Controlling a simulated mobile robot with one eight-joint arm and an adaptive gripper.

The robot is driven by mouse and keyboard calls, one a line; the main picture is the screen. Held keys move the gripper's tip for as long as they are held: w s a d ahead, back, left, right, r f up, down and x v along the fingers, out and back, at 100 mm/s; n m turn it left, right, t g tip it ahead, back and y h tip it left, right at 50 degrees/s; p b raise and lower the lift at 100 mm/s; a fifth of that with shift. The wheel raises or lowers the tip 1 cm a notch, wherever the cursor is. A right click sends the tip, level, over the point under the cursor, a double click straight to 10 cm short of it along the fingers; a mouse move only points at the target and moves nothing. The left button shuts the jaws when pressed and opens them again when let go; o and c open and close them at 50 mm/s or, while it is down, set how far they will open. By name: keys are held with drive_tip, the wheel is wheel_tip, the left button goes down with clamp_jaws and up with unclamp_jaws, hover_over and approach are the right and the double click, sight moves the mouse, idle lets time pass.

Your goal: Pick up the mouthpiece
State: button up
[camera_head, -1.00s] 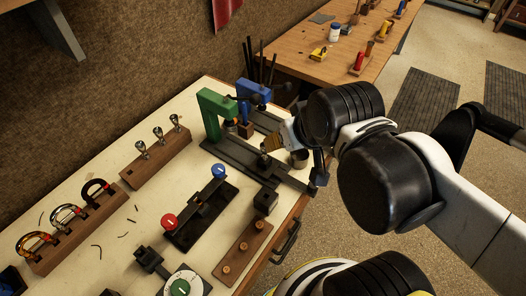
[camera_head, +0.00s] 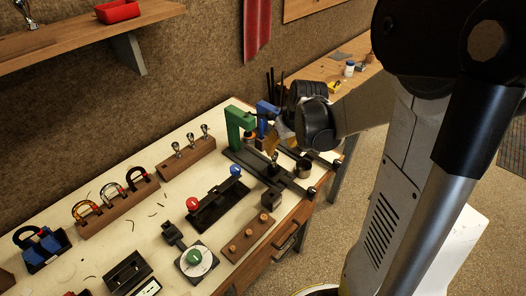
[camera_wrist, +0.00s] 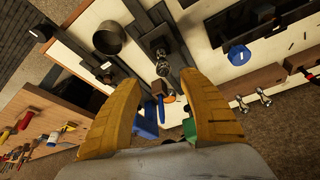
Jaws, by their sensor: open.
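A metallic mouthpiece (camera_head: 273,158) stands upright in a black fixture (camera_head: 250,160) on the bench. In the wrist view the mouthpiece (camera_wrist: 163,64) lies ahead of the opening between my fingers. My gripper (camera_head: 283,133) has yellow fingers and is above and beside the mouthpiece, apart from it. In the wrist view my gripper (camera_wrist: 163,88) is open and empty. Other mouthpieces (camera_head: 190,139) stand in a wooden rack (camera_head: 188,157) at the back of the bench.
A shelf (camera_head: 90,35) overhangs the bench's back left.

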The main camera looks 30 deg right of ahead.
sight(275, 154)
drive_tip(key=x, duration=0.2)
drive_tip(key=b+x, duration=0.1)
drive_tip(key=x, duration=0.1)
drive_tip(key=b+x, duration=0.1)
drive_tip(key=x, duration=0.2)
drive_tip(key=shift+a+f, duration=0.1)
drive_tip(key=shift+a, duration=0.15)
drive_tip(key=shift+s, duration=0.1)
drive_tip(key=shift+c, duration=0.4)
clamp_jaws()
